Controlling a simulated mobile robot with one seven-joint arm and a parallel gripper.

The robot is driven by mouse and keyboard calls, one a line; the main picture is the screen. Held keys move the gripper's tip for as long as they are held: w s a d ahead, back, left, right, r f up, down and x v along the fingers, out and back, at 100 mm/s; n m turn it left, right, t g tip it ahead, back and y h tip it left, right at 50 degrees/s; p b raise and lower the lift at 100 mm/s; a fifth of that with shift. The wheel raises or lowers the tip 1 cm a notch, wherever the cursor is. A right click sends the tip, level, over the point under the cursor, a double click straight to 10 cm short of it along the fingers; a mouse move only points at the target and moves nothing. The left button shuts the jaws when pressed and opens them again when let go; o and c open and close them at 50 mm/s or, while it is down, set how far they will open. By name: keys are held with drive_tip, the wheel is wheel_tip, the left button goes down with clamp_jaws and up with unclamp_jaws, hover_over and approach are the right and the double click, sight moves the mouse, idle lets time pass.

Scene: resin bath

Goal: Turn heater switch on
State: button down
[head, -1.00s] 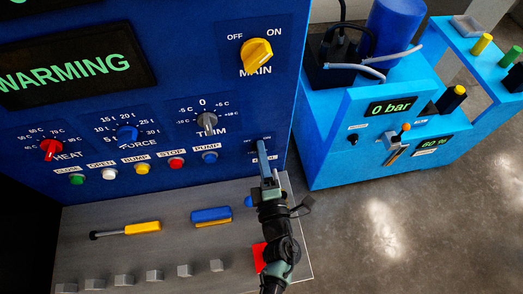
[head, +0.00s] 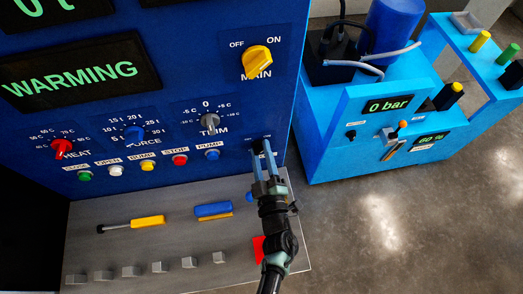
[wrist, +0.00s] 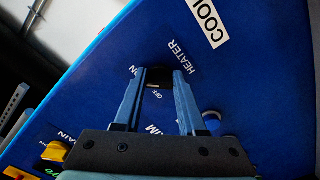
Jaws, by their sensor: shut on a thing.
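The heater switch (wrist: 158,77) is a small black part on the blue panel (wrist: 95,80), beside the "HEATER" label, with "ON" and "OFF" lettering around it. In the wrist view my gripper (wrist: 161,74) has its two blue fingers on either side of the switch, shut on it. In the head view my gripper (head: 263,146) reaches the lower right of the panel, and its fingers hide most of the switch. I cannot tell the switch's exact position.
The yellow main knob (head: 257,62) is above my gripper; the grey trim knob (head: 210,123) and blue pump button (head: 212,155) are to its left. The grey shelf (head: 185,250) below holds a screwdriver (head: 133,224) and a blue-and-yellow block (head: 213,211). A light-blue machine (head: 350,150) stands at right.

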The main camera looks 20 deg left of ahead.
idle(0.6)
drive_tip(key=shift+c, duration=2.4)
unclamp_jaws()
drive_tip(key=b+v, duration=0.1)
drive_tip(key=v, duration=1.2)
drive_tip(key=shift+b, duration=0.4)
